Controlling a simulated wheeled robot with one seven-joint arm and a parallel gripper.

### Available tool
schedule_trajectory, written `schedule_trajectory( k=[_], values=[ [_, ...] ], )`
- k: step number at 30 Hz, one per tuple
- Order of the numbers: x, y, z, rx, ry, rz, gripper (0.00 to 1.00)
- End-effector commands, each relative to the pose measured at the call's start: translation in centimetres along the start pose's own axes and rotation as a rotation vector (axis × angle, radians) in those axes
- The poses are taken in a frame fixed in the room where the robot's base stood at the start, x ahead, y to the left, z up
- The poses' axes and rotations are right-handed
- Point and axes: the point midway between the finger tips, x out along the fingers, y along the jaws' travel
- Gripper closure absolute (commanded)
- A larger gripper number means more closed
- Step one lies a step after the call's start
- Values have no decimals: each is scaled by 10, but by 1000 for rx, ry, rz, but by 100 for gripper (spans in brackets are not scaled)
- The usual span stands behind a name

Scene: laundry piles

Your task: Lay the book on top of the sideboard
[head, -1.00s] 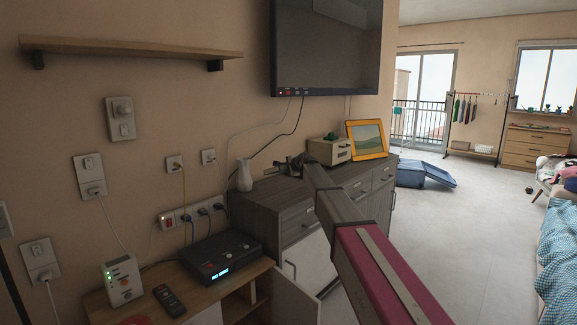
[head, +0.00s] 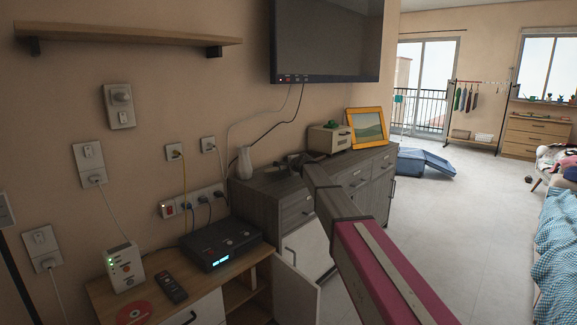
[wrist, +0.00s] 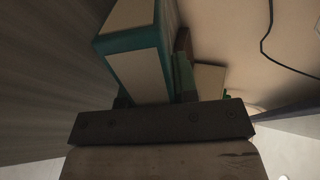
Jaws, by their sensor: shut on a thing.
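The sideboard (head: 265,202) is grey wood with drawers and stands along the wall below the television. My gripper (head: 295,162) is over its top, between the white vase and the beige box. In the wrist view, a book (wrist: 135,50) with a teal cover and cream page edges stands out beyond the dark gripper bar, and my gripper is shut on it. In the head view the book is mostly hidden behind the dark gripper. I cannot tell whether the book touches the sideboard top.
A white vase (head: 245,163) stands at the sideboard's near end. A beige box (head: 328,139) with a green item and an orange picture frame (head: 366,128) stand farther along. The television (head: 327,40) hangs above. A low cabinet (head: 100,291) holds a black device (head: 220,246).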

Motion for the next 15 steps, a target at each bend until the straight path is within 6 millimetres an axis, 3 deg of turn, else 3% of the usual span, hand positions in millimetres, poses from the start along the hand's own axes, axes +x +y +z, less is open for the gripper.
schedule_trajectory(
  k=[13,14,15],
  values=[
    [1,2,0,0,1,-2,100],
    [1,2,0,0,1,-2,63],
    [1,2,0,0,1,-2,50]
  ],
)
